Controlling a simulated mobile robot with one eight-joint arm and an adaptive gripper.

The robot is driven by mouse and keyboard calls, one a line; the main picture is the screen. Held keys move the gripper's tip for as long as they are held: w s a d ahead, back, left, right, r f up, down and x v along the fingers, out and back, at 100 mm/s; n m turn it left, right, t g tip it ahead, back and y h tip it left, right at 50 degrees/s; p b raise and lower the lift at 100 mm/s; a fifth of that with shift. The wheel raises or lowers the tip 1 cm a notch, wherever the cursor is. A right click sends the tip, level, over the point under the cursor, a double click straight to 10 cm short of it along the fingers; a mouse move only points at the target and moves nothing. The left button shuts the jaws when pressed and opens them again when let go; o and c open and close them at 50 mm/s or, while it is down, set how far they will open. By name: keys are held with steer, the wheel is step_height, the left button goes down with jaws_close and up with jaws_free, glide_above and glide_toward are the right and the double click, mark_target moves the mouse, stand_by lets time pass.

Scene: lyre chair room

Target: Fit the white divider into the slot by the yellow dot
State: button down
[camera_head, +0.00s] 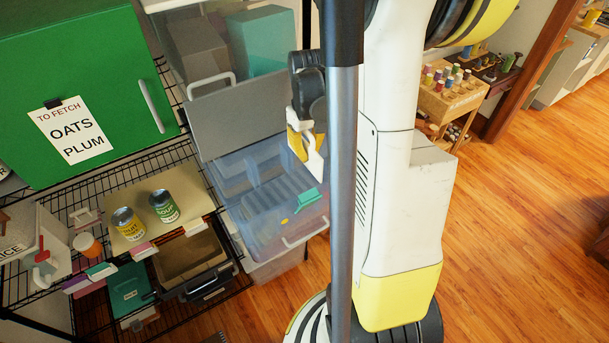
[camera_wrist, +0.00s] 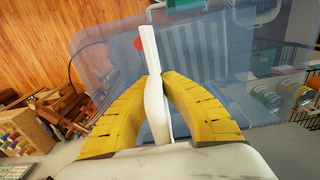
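My gripper (camera_head: 304,143) is above the open clear drawer in the head view. In the wrist view its two yellow fingers (camera_wrist: 160,88) are closed on a thin white divider (camera_wrist: 149,50), seen nearly edge-on and standing up between them. The divider also shows as a white piece below the fingers in the head view (camera_head: 314,163). The clear bluish drawer (camera_head: 262,232) has ribbed grey slots inside. A yellow dot (camera_head: 284,221) shows near its front. A red dot (camera_wrist: 139,43) shows beside the divider in the wrist view. The divider appears above the drawer; contact cannot be told.
A teal brush (camera_head: 307,199) lies at the drawer's front right. A grey panel (camera_head: 240,108) stands above the drawer. To the left, a wire shelf holds a green cabinet (camera_head: 80,85) and two cans (camera_head: 164,205).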

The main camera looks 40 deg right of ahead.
mark_target(306, 142)
steer(key=shift+r, duration=0.15)
steer(key=shift+r+p, duration=0.9)
steer(key=shift+r, duration=0.65)
